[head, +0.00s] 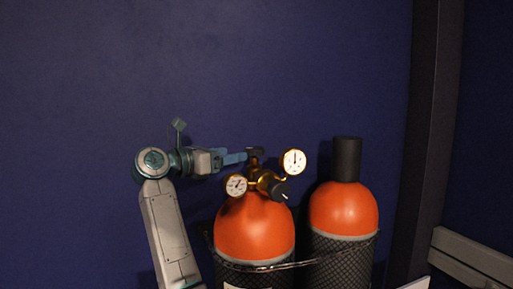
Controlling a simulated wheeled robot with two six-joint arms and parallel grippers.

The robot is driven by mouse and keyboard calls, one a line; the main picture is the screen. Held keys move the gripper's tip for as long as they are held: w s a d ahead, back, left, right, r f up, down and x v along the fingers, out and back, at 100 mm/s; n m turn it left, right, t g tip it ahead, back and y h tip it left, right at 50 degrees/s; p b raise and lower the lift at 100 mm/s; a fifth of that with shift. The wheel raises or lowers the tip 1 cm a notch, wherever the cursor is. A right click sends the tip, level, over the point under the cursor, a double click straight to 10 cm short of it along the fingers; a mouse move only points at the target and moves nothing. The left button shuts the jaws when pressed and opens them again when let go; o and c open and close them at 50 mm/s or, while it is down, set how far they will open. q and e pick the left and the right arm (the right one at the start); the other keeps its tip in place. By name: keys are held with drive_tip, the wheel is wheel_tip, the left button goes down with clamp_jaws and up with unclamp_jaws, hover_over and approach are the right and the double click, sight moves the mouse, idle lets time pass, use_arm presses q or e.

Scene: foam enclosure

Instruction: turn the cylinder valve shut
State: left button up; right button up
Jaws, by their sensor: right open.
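The cylinder (254,232) is orange on top with a dark mesh sleeve below, and stands upright at centre. A brass regulator (264,181) with two white round gauges sits on its neck. A small dark valve knob (256,151) tops the brass stem. My right gripper (244,157) reaches in level from the left, its blue fingers open at the knob's left side. I cannot tell whether they touch it or have it partly between them. My left gripper is not in view.
A second orange cylinder (344,209) with a black cap stands close on the right. A strap (283,266) runs around both cylinders. A plain blue wall (90,90) is behind, with a dark post (424,130) at right. The space above the cylinders is clear.

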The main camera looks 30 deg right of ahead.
sight(254, 148)
drive_tip(key=d, duration=0.1)
drive_tip(key=d+p, duration=0.1)
drive_tip(key=d, duration=0.1)
drive_tip(key=shift+w+d+r+p, duration=0.2)
drive_tip(key=shift+d+r+p, duration=0.1)
drive_tip(key=shift+d, duration=0.1)
drive_tip(key=d+p, duration=0.1)
drive_tip(key=d, duration=0.3)
drive_tip(key=shift+d+p, duration=0.1)
drive_tip(key=shift+p, duration=0.25)
drive_tip(key=shift+d+f, duration=0.1)
drive_tip(key=shift+d, duration=0.2)
drive_tip(key=shift+w+f, duration=0.1)
drive_tip(key=shift+w, duration=0.1)
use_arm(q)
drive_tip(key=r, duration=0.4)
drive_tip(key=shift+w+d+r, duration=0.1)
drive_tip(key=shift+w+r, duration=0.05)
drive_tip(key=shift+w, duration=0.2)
use_arm(e)
drive_tip(key=shift+d, duration=0.1)
drive_tip(key=shift+s, duration=0.1)
drive_tip(key=c, duration=1)
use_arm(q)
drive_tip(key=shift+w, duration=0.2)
use_arm(e)
drive_tip(key=shift+o, duration=0.2)
